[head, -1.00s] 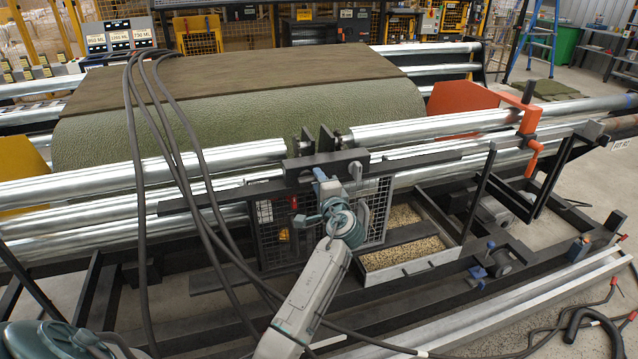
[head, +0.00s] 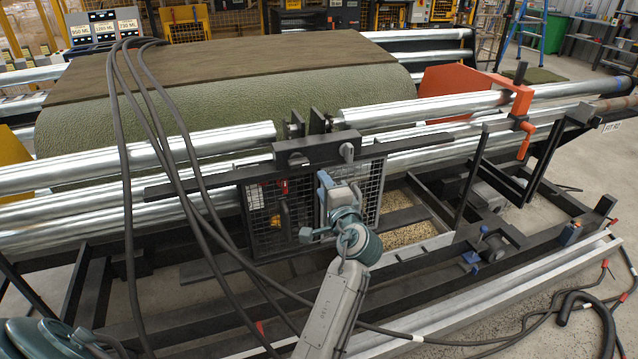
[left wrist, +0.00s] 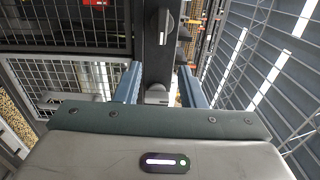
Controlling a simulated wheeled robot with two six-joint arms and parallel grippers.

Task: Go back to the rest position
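My left gripper (head: 324,180) stands in front of the dark bracket (head: 318,150) and the mesh panels (head: 365,192) below the steel rollers. In the left wrist view its two blue fingers (left wrist: 160,68) are apart. A dark bar with a grey knob (left wrist: 165,24) shows beyond and between them, and I see nothing held. Whether the fingertips touch the bracket or panel is unclear in the head view. My right gripper is in neither view. The green turf roll (head: 230,112) lies behind the rollers, with a brown sheet (head: 230,62) over its top.
Black hoses (head: 165,160) hang across the frame on the left. A tray of pellets (head: 405,236) lies right of my arm.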

